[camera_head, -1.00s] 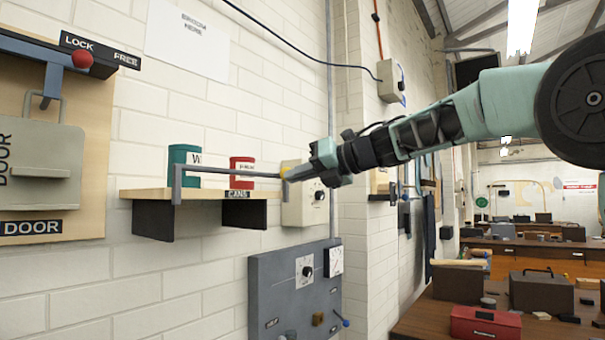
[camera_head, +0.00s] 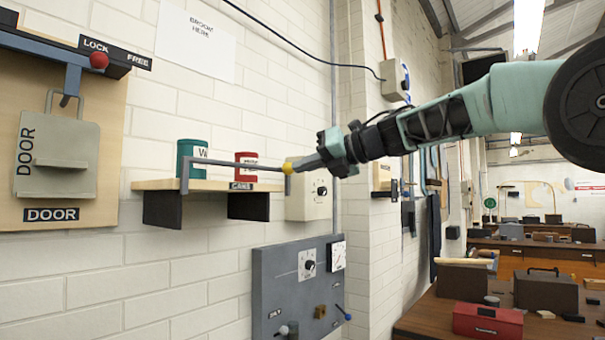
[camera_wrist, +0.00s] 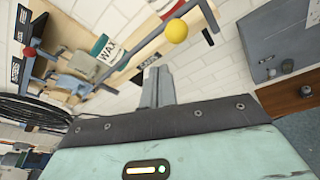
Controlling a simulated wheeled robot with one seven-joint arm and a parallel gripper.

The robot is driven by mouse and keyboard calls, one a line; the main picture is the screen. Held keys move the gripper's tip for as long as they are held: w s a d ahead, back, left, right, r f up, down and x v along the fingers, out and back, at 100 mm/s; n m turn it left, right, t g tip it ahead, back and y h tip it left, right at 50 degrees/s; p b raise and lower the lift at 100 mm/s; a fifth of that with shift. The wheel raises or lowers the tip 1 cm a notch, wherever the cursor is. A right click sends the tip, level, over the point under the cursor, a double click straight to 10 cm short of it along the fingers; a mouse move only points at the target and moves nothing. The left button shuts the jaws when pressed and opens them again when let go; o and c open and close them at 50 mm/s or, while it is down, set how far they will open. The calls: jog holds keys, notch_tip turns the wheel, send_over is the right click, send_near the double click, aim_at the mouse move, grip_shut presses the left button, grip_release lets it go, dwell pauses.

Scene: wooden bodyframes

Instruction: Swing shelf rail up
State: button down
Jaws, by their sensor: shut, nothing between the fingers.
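The shelf rail (camera_head: 230,163) is a grey bar across the front of a wooden wall shelf (camera_head: 160,185), roughly level, with a yellow knob (camera_head: 288,168) at its right end. Behind it stand a green can (camera_head: 189,158) and a red can (camera_head: 246,158). My gripper (camera_head: 304,164) is shut and empty, its tips close to the knob's right side.
Left of the shelf is a door panel (camera_head: 40,180) with a red-knobbed LOCK/FREE lever (camera_head: 98,60). A grey control board (camera_head: 290,290) hangs below the shelf. A workbench (camera_head: 420,315) with a red toolbox (camera_head: 488,320) stands at right.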

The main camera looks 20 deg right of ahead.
notch_tip(320, 180, up, 7)
jog(key=s+d, duration=0.1)
jog(key=d, duration=0.1)
jog(key=shift+s+d, duration=0.2)
jog(key=shift+d, duration=0.15)
jog(key=a+f+m+t+b, duration=0.35)
jog(key=a+f+m, duration=0.5)
jog(key=m, duration=0.35)
jog(key=s+a+f+m+g+h+b, duration=0.1)
jog(key=s+a+f+m+h, duration=0.15)
jog(key=f+m, duration=0.6)
jog(key=s+a+f+m+g+h+b, duration=0.1)
jog(key=s+f+m+h, duration=0.2)
jog(key=f, duration=1)
jog(key=s+f+m+g+h+b, duration=0.1)
jog(key=s+f+m+g+h, duration=0.35)
jog(key=s+f, duration=1.35)
jog(key=s+d+f+m+g, duration=0.2)
jog(key=s+f, duration=0.3)
jog(key=s, duration=0.3)
jog(key=s+d+f+m+g+b, duration=0.1)
jog(key=s+d+f+g, duration=0.1)
jog(key=s+f+g, duration=0.3)
jog(key=s, duration=0.3)
jog(key=shift+f+m+g, duration=0.25)
jog(key=shift+m+g, duration=0.05)
jog(key=shift+m, duration=0.1)
